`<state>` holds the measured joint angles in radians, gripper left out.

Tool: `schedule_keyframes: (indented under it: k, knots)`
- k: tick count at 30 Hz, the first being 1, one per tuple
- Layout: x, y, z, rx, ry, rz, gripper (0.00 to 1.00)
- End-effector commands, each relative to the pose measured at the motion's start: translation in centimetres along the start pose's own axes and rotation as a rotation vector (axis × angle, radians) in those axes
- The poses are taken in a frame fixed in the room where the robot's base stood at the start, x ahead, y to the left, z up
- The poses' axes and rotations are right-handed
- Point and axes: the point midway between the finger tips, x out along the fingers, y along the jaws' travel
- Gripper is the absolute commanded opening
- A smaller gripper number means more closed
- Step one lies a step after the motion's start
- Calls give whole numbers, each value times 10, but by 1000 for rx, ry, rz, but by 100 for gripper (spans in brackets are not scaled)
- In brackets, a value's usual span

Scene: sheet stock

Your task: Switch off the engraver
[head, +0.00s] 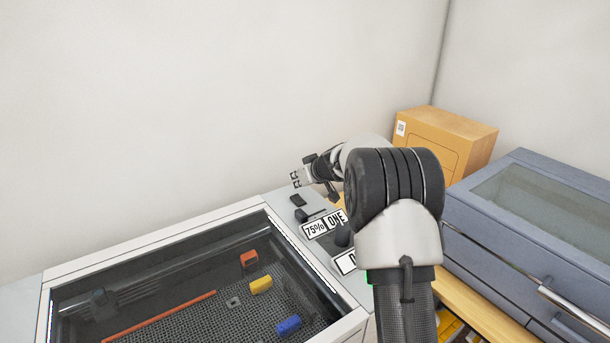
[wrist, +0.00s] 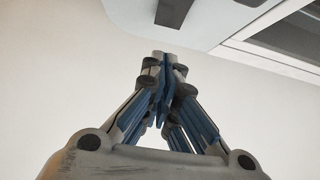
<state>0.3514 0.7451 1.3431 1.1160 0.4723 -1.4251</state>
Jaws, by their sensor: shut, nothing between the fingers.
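The engraver (head: 152,240) is a large white-framed machine with a dark glass lid, at the lower left of the head view. Its panel strip runs along the lid's right side, with a black switch-like part (head: 298,200) near the back and white labels (head: 316,229) reading "75%" and "ONE". My gripper (head: 296,179) is shut and empty, above the back end of this panel. In the wrist view the closed fingers (wrist: 161,58) point toward the machine's pale edge, where a dark rectangular part (wrist: 173,12) shows beyond the tips. My arm hides part of the panel.
Through the lid I see a red block (head: 249,259), a yellow block (head: 261,285), a blue block (head: 288,325) and an orange strip (head: 160,318). A cardboard-coloured box (head: 455,128) and a blue-grey cabinet (head: 540,215) stand at right. A wall closes the back.

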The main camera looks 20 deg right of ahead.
Motion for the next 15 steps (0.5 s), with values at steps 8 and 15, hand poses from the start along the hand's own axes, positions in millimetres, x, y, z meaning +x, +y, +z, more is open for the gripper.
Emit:
schedule_keyframes:
  k: [8, 15]
  knots:
    - [22, 0, 25, 1, -3, 0, 0]
    - [23, 0, 27, 1, -2, 0, 0]
